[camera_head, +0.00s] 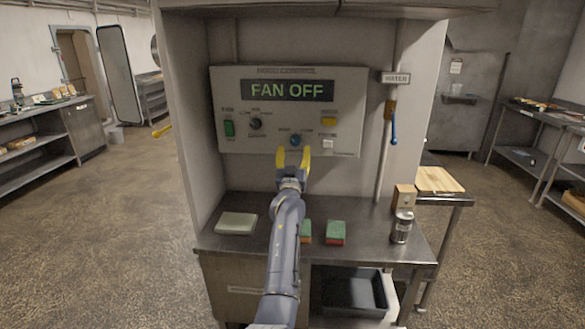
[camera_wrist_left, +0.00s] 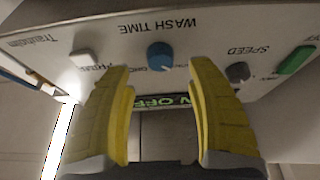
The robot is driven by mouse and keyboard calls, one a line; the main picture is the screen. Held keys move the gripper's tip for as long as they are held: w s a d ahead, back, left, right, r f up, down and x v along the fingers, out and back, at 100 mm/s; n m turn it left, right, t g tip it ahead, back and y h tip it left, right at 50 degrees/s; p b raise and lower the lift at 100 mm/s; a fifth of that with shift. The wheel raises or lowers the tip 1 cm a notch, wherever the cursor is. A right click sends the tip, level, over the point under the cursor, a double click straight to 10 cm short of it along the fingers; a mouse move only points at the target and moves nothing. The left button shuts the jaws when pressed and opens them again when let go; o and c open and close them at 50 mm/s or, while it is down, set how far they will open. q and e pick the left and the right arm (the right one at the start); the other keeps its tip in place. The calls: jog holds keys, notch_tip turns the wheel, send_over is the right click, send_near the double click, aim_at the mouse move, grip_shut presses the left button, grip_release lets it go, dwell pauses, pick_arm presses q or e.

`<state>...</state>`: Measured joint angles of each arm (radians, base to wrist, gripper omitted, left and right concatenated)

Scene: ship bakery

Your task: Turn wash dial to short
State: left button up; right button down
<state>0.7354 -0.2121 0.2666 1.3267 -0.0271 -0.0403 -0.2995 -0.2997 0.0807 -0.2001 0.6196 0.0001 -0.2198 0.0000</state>
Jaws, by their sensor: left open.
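The wash dial is a round blue knob (camera_head: 296,141) low in the middle of the grey control panel (camera_head: 230,86). In the left wrist view the blue knob (camera_wrist_left: 160,56) appears under upside-down lettering that reads WASH TIME. Small position labels around it are partly hidden and too small to read surely. My left gripper (camera_head: 293,156) has yellow fingers, open and empty, pointing up at the panel just below the dial. In the left wrist view the open fingers (camera_wrist_left: 160,85) lie either side of the knob's line, apparently short of it. My right gripper is not in view.
The panel also has a display (camera_head: 287,90) reading FAN OFF, a dark speed knob (camera_head: 256,123), a green switch (camera_head: 229,128), a yellow button (camera_head: 329,121) and a white button (camera_head: 328,144). A blue-handled water valve (camera_head: 393,130) hangs right. Sponges (camera_head: 336,230) and a shaker (camera_head: 401,228) stand below.

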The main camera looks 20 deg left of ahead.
pick_arm(q)
jog(key=v, duration=0.7)
jog(key=shift+s, duration=0.2)
